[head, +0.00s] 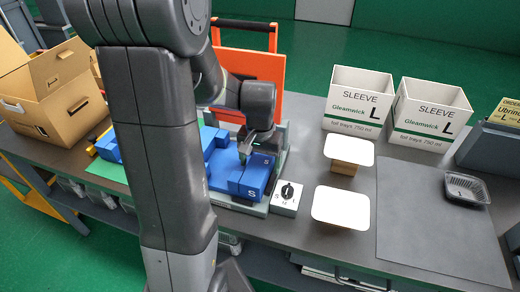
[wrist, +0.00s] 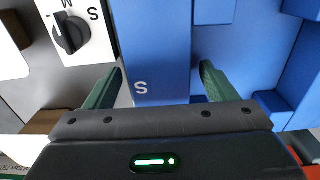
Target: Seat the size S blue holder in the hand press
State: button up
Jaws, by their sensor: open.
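The size S blue holder (head: 252,178) is in the head view, low at the front of the hand press, with a white S on its front and top. It appears to lie on the press's grey base (head: 262,210); whether it is fully seated I cannot tell. In the wrist view, its S-marked blue block (wrist: 155,50) runs between my two green fingers. My gripper (wrist: 162,72) is open, one finger on each side of the block, with visible gaps. In the head view, my gripper (head: 249,148) is just above the holder, partly hidden by my arm. The press's orange panel (head: 262,80) stands behind.
A dial box (head: 287,197) is right of the holder. Two white-topped stacks (head: 340,206) (head: 349,151) stand farther right. Sleeve boxes (head: 358,98) (head: 430,112) are behind. A black tray (head: 466,188) lies on a dark mat (head: 425,225). Cardboard (head: 60,90) is at left.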

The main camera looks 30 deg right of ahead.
notch_tip(320, 180, up, 14)
jog(key=shift+f, duration=0.25)
dwell(0.6)
notch_tip(320, 180, down, 14)
jog(key=shift+f, duration=0.15)
jog(key=shift+r+p, duration=0.55)
jog(key=shift+r, duration=0.3)
jog(key=shift+r+p, duration=0.3)
jog(key=shift+r, duration=0.15)
jog(key=shift+f, duration=0.1)
